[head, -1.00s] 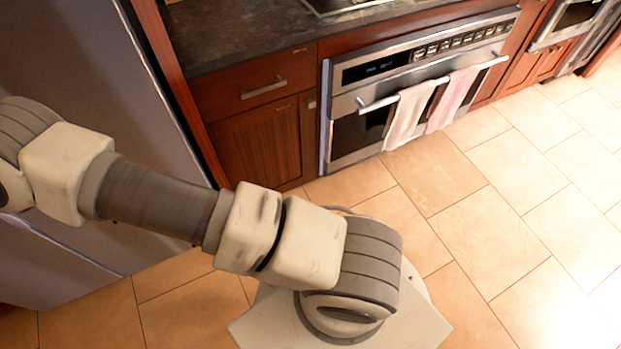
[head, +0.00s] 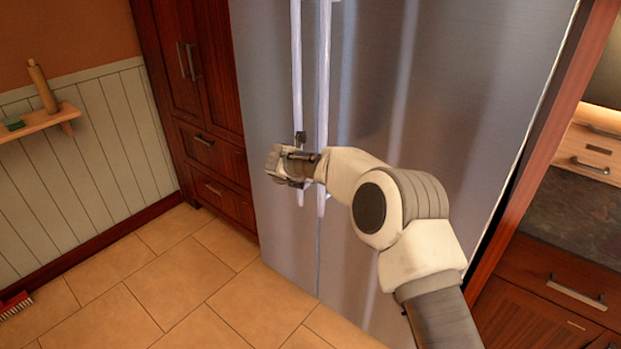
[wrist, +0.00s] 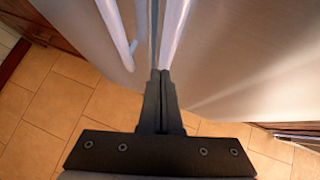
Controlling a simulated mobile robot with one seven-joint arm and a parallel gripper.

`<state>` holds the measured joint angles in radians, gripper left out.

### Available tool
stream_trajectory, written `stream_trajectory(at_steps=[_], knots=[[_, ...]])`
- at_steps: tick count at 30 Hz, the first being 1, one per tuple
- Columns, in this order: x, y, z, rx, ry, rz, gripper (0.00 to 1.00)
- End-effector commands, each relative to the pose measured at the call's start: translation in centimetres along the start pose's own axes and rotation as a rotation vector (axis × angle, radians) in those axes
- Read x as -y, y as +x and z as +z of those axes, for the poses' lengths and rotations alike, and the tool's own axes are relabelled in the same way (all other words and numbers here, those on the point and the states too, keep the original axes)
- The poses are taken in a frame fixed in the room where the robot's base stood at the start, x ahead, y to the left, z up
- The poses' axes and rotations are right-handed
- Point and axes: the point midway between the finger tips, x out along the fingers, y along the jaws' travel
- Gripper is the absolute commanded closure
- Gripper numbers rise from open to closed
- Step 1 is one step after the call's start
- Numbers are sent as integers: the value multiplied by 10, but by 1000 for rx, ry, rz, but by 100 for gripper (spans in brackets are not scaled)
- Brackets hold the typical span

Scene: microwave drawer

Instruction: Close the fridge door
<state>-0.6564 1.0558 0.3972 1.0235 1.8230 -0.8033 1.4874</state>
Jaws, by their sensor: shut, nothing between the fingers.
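The stainless steel fridge (head: 450,110) fills the middle of the head view. Its left door (head: 262,100) and right door (head: 370,280) meet at a vertical seam and look about flush; I cannot tell whether a small gap is left. Two long vertical handles, the left (head: 297,60) and the right (head: 324,70), stand side by side. My gripper (head: 300,138) is in front of the lower handles. In the wrist view, my gripper (wrist: 161,74) has its fingers together and empty, pointing at the seam between the left handle (wrist: 115,30) and right handle (wrist: 173,30). Contact is unclear.
Tall wooden cabinets (head: 190,110) stand left of the fridge, with a small shelf (head: 40,121) on the panelled wall beyond. A wooden counter unit (head: 540,290) stands at the right. The tiled floor (head: 180,285) in front of the fridge is clear, with a red brush (head: 14,305) at the far left.

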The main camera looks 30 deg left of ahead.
Motion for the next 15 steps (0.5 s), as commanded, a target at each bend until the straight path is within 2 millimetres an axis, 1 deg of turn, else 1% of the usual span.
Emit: stream_trajectory(at_steps=[3,4,9,12,15], knots=[[1,-2,1,-1,0,2,100],[-1,-12,2,1,-1,4,100],[-3,-49,1,0,-1,3,100],[-5,-68,0,-1,-2,3,100],[-7,-83,0,-1,-1,3,100]])
